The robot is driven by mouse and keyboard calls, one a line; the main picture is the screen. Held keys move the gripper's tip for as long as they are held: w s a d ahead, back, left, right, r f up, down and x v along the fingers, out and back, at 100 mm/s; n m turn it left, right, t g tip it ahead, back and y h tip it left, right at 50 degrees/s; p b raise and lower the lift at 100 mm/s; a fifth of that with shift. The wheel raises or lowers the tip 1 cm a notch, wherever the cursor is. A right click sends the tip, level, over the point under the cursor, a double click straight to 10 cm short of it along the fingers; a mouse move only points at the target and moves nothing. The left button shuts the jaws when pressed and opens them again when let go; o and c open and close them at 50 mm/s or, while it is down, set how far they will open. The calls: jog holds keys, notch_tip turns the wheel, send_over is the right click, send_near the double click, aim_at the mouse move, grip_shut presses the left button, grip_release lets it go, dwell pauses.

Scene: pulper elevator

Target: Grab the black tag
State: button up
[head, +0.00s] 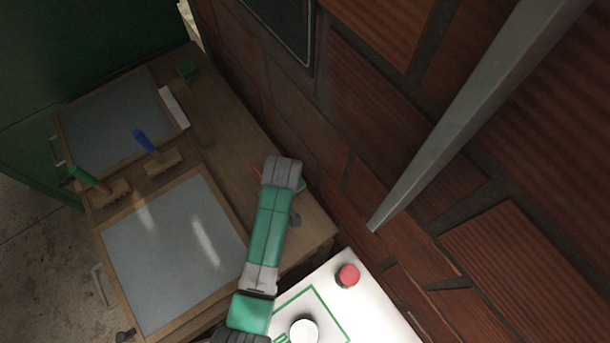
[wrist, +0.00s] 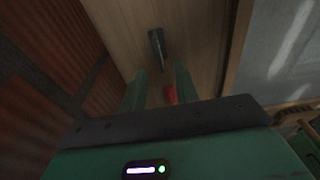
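A small black tag (wrist: 157,48) lies on the wooden tabletop in the wrist view, ahead of my fingertips and roughly in line with the gap between them. My gripper (wrist: 160,84) is open, its two green fingers apart with nothing held between them. A dark piece that looks like the same tag (head: 295,219) shows beside my arm in the head view, near the bench edge by the brick wall. My arm hides most of my gripper in the head view.
A red item (wrist: 171,95) lies near my right finger. Its edge shows beside my arm (head: 257,173). Grey panels (head: 175,255), green and blue handled tools (head: 143,140), and a green block (head: 188,69) are on the bench. A white box with a red button (head: 347,276) stands nearby. A brick wall borders the bench.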

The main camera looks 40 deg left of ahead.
jog(key=f, duration=0.2)
jog(key=shift+s+a+f, duration=0.25)
jog(key=shift+f, duration=0.05)
jog(key=f, duration=0.3)
jog(key=w+f+b, duration=0.1)
jog(key=f, duration=0.1)
jog(key=shift+a+f, duration=0.1)
jog(key=shift+a, duration=0.15)
grip_shut()
